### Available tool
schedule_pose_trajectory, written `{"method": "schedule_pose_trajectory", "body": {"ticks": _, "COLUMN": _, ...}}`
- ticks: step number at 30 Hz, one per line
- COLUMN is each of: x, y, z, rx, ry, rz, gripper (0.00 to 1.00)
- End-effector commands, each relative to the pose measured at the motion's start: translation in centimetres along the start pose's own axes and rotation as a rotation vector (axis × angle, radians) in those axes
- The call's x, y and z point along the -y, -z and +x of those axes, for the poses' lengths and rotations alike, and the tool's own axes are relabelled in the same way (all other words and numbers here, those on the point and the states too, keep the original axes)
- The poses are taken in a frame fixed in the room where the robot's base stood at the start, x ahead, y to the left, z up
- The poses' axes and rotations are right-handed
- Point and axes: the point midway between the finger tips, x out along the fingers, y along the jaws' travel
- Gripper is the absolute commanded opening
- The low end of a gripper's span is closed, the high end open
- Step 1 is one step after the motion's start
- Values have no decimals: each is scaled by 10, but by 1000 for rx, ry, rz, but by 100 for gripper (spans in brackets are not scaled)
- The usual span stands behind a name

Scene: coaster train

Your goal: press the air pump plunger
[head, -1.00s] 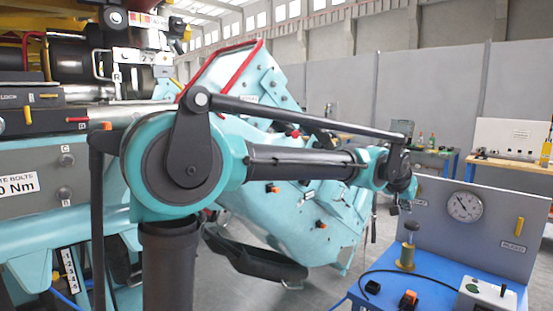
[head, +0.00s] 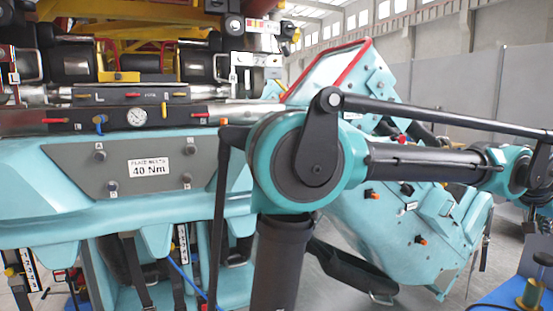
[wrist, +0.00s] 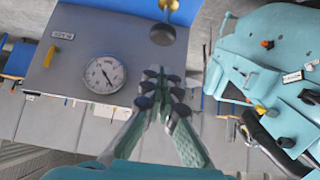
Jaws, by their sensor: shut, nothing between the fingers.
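The air pump (head: 531,293), a brass-coloured cylinder on the blue bench, shows at the lower right edge of the head view, partly cut off. In the wrist view a dark round knob (wrist: 162,35) with a brass part beyond it stands at the top centre; it looks like the plunger's top. My gripper (wrist: 160,78) is shut and empty. Its fingertips appear just below the knob in the wrist picture, with a visible gap; the depth between them is unclear. In the head view my gripper is mostly cut off at the right edge.
The grey panel (wrist: 65,70) with a round gauge (wrist: 105,75) and a yellow handle (wrist: 51,56) stands beside the fingers. A teal coaster car (wrist: 265,60) is to the right. The blue bench (wrist: 110,8) is at the top of the wrist view.

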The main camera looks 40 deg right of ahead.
Motion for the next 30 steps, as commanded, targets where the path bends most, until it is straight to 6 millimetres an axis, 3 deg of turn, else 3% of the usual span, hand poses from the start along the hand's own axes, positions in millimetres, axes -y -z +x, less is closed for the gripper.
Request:
{"method": "schedule_pose_trajectory", "body": {"ticks": 6, "x": -1, "y": 20, "z": -21, "rx": 3, "ry": 0, "rz": 0, "gripper": 0}}
{"method": "schedule_pose_trajectory", "body": {"ticks": 17, "x": -1, "y": 21, "z": -20, "rx": 3, "ry": 0, "rz": 0, "gripper": 0}}
{"method": "schedule_pose_trajectory", "body": {"ticks": 23, "x": -1, "y": 21, "z": 0, "rx": 3, "ry": 0, "rz": 0, "gripper": 0}}
{"method": "schedule_pose_trajectory", "body": {"ticks": 30, "x": -1, "y": 21, "z": 47, "rx": 3, "ry": 0, "rz": -1, "gripper": 0}}
